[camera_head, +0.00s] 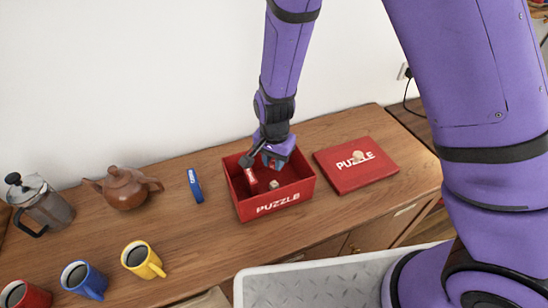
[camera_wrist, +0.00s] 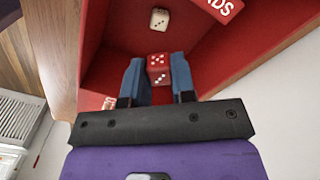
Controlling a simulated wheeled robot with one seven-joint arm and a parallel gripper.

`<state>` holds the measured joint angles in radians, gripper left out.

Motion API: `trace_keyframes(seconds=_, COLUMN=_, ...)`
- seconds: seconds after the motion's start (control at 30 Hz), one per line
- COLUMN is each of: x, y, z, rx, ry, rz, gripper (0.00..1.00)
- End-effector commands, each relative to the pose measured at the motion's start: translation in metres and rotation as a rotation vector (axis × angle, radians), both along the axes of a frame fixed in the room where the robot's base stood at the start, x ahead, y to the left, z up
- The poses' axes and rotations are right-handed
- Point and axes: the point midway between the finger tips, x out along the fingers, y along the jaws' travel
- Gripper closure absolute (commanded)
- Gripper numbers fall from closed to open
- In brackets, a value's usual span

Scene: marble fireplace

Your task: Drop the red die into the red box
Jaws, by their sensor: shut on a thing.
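The open red box (camera_head: 282,207), marked PUZZLE, stands on the wooden cabinet; its red inside wall (camera_wrist: 240,66) fills much of the wrist view. My gripper (camera_head: 272,163) points down at the box opening, towards its back. In the wrist view my gripper (camera_wrist: 158,73) has its two blue fingers shut on the red die (camera_wrist: 158,62), with white pips on the faces that show. The die appears above the box floor, but its exact height is unclear. In the head view the die is hidden by the gripper.
Inside the box are a pale die (camera_head: 274,185) and a red card pack (camera_head: 250,177). The red lid (camera_head: 380,174) lies to the right with a small pale object on it. A blue item (camera_head: 195,186), teapot (camera_head: 124,188), press pot (camera_head: 43,205) and several mugs stand left.

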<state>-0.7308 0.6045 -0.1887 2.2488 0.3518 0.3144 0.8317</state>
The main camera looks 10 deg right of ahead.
Motion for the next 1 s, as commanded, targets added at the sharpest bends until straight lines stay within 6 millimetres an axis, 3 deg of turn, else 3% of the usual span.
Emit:
trace_keyframes(seconds=0.03, x=0.0, y=0.0, z=0.0, rx=0.0, ry=0.0, rz=0.0, gripper=0.97)
trace_keyframes(seconds=0.07, x=0.0, y=0.0, z=0.0, rx=0.0, ry=0.0, rz=0.0, gripper=0.73)
trace_keyframes(seconds=0.2, x=0.0, y=0.0, z=0.0, rx=0.0, ry=0.0, rz=0.0, gripper=0.46)
trace_keyframes(seconds=0.57, x=0.0, y=0.0, z=0.005, rx=0.0, ry=0.0, rz=0.001, gripper=0.46)
trace_keyframes(seconds=1.0, x=0.001, y=0.001, z=0.076, rx=0.004, ry=-0.004, rz=0.002, gripper=0.46)
